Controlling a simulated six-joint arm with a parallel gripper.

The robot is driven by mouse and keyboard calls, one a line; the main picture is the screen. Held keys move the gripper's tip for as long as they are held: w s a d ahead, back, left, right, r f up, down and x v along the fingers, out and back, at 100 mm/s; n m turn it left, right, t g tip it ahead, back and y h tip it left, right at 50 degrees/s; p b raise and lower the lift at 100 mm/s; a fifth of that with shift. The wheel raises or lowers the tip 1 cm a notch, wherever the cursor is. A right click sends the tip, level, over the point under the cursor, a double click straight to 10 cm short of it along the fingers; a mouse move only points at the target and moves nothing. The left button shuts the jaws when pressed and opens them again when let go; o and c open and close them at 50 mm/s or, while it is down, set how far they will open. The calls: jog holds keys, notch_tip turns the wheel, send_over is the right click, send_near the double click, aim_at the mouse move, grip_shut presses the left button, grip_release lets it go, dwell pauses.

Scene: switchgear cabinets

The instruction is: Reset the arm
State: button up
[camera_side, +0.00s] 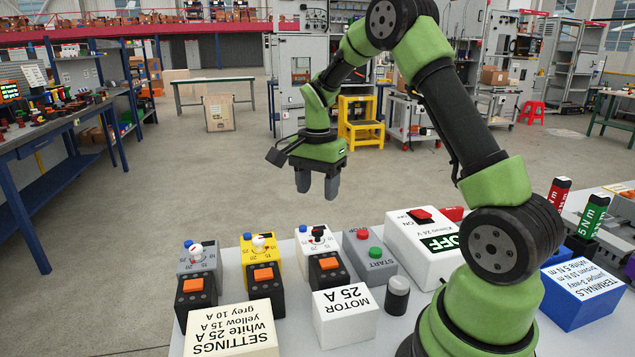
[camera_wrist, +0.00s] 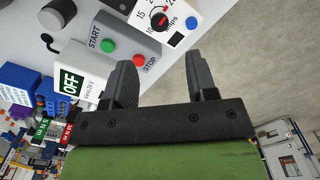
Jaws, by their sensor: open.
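My gripper (camera_side: 317,184) hangs in the air above and behind the white work table, fingers pointing down. Its two dark fingers are apart with nothing between them. In the wrist view my gripper (camera_wrist: 160,72) also shows open and empty, with the start/stop box (camera_wrist: 118,45) beyond the fingers. My arm is bent, with its base at the front right of the table. In the side view the start/stop box (camera_side: 369,257) stands on the table below the gripper, touching nothing of mine.
Grey (camera_side: 198,265), yellow (camera_side: 261,257) and white (camera_side: 318,249) dial units stand in a row. A white box marked OFF (camera_side: 425,235), a MOTOR 25 A block (camera_side: 345,317), a SETTINGS block (camera_side: 232,335) and a blue TERMINALS box (camera_side: 580,292) share the table. The air around the gripper is clear.

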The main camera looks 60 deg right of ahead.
jog(key=shift+r, duration=0.5)
jog(key=s+a+r+n+t, duration=0.3)
jog(key=s+a+r+n, duration=0.25)
jog(key=a+r, duration=0.5)
jog(key=s+a+r+n+t+y, duration=0.2)
jog(key=s+a+n+t, duration=0.2)
jog(key=s+a+n, duration=0.3)
jog(key=s+n, duration=0.1)
jog(key=s, duration=0.3)
jog(key=shift+a, duration=0.25)
